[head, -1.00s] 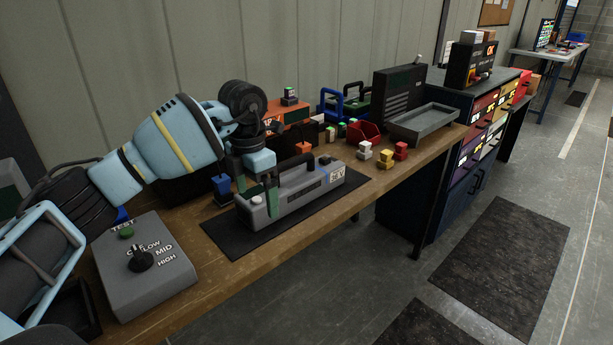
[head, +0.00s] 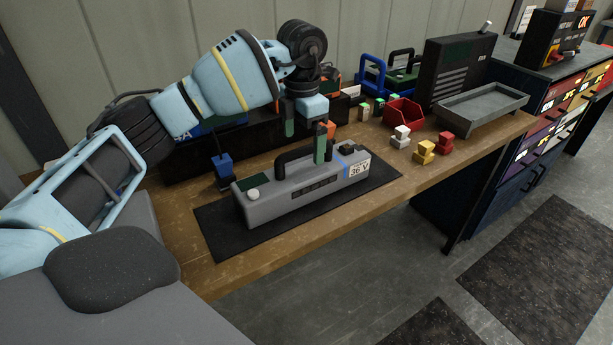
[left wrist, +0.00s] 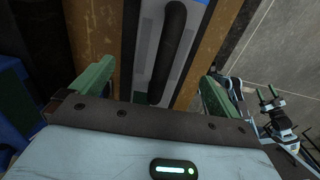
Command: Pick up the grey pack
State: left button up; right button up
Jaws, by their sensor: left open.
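The grey pack (head: 300,198) lies on a dark mat on the workbench. It has a black top handle, a blue stripe and a white "36 V" label. My left gripper (head: 305,134) is above the pack, its green fingers apart and pointing down. One finger overlaps the right end of the handle in the head view; I cannot tell if it touches. In the left wrist view the black handle (left wrist: 170,50) runs between the open fingers (left wrist: 155,92), with nothing gripped. What looks like my right gripper (left wrist: 270,97) shows small at the right of that view.
A blue block on a stand (head: 223,168) is just left of the pack. Small white, yellow and red blocks (head: 424,153), a red bin (head: 403,112) and a grey tray (head: 482,105) are to the right. The bench's front edge is close to the mat (head: 225,235).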

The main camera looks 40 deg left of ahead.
aim_at(305, 167)
pick_arm(q)
jog(key=shift+w+f, duration=0.1)
jog(key=shift+f, duration=0.85)
jog(key=shift+d+f, duration=0.15)
jog(key=shift+f, duration=2.4)
jog(key=c, duration=1.9)
jog(key=shift+w+r, duration=0.15)
jog(key=shift+r, duration=0.1)
jog(key=shift+c, duration=0.5)
jog(key=shift+r, duration=0.1)
